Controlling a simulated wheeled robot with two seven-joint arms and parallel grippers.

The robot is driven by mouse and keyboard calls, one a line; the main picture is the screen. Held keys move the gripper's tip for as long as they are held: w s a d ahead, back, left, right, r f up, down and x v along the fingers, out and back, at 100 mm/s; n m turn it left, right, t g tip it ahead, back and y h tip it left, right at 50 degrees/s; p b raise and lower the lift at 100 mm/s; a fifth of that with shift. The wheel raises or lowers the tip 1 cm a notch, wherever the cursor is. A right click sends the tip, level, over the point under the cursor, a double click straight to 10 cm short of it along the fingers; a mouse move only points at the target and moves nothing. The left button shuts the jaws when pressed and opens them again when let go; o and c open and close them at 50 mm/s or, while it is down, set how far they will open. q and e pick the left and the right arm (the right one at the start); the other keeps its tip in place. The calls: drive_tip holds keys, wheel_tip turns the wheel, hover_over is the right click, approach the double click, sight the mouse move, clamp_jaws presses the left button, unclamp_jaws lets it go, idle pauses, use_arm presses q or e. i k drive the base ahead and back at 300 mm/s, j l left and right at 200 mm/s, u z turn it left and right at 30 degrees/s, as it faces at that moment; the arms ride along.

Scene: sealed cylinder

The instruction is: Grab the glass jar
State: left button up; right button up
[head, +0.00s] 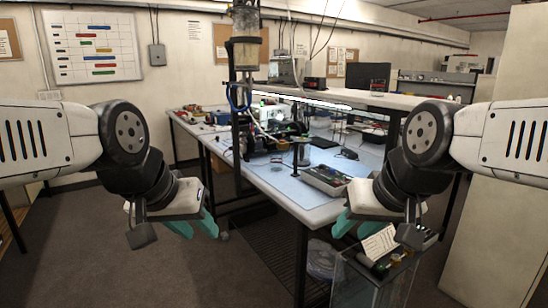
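A clear upright cylinder (246,22) with pale brown contents shows at the top of the head view, held in a dark bracket on a post above the workbench. It looks like the glass jar; its top is cut off by the picture edge. My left gripper (194,226), with teal fingers, hangs left of the bench, its fingers apart and empty. My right gripper (358,226) hangs by the bench's front right corner, its teal fingers apart and empty. Both grippers are well below the cylinder and far from it.
The workbench (312,212) has a blue mat, a grey parts tray (325,180) and several devices. A pale cabinet (500,220) stands at right. Dark floor lies open at left.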

sight(276, 159)
drive_tip(key=i+j, duration=0.3)
drive_tip(key=i, duration=0.25)
drive_tip(key=i+j+z, duration=0.1)
drive_tip(key=i+j, duration=0.15)
drive_tip(key=i, duration=0.35)
drive_tip(key=i+j, duration=0.35)
drive_tip(key=i, duration=0.2)
drive_tip(key=i+j, duration=0.3)
drive_tip(key=i, duration=0.3)
drive_tip(key=z, duration=0.05)
